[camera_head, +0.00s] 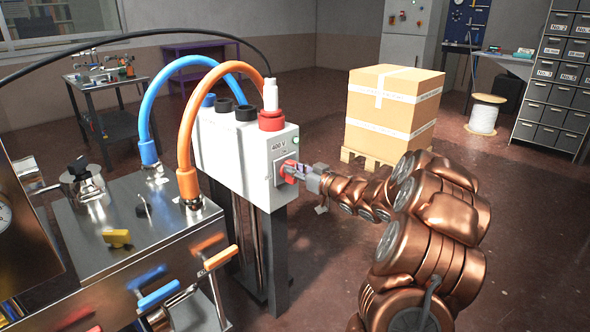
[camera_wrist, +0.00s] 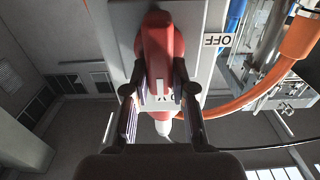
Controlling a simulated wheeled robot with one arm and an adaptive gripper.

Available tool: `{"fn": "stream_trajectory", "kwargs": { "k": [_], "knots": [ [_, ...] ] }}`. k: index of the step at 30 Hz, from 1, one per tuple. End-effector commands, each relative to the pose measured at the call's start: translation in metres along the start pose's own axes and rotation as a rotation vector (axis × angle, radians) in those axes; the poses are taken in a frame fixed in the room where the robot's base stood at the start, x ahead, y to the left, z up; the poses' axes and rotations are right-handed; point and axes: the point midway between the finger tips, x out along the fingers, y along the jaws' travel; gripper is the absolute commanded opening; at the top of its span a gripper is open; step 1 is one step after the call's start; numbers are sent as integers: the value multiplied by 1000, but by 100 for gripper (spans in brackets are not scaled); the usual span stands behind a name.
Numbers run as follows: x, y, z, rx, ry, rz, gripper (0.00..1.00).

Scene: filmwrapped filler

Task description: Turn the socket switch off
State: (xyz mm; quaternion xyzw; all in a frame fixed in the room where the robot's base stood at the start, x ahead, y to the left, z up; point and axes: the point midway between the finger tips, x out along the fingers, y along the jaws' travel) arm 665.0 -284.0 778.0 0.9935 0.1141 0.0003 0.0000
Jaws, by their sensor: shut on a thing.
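The socket switch is a red handle (camera_head: 288,170) on the front of a grey-white box (camera_head: 240,150) marked 400 V. In the wrist view the red handle (camera_wrist: 160,50) is long and lies along the picture's vertical. My gripper (camera_head: 302,174) reaches the box from the right. In the wrist view my gripper (camera_wrist: 159,90) has one finger on each side of the handle and is shut on it. The handle's base is partly hidden.
A red plug (camera_head: 271,120) stands in the box's top. Orange (camera_head: 188,130) and blue (camera_head: 147,110) hoses arch behind the box to a metal bench (camera_head: 120,225) at left. A carton (camera_head: 393,105) on a pallet stands behind my arm. Floor right of the box is open.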

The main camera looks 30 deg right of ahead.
Motion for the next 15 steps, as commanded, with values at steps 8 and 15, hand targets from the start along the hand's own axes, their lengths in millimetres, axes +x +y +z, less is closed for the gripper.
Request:
{"fn": "stream_trajectory", "kwargs": {
  "k": [8,15],
  "knots": [
    [0,0,1,-8,-1,0,0],
    [-1,0,3,-89,-2,3,0]
  ]
}}
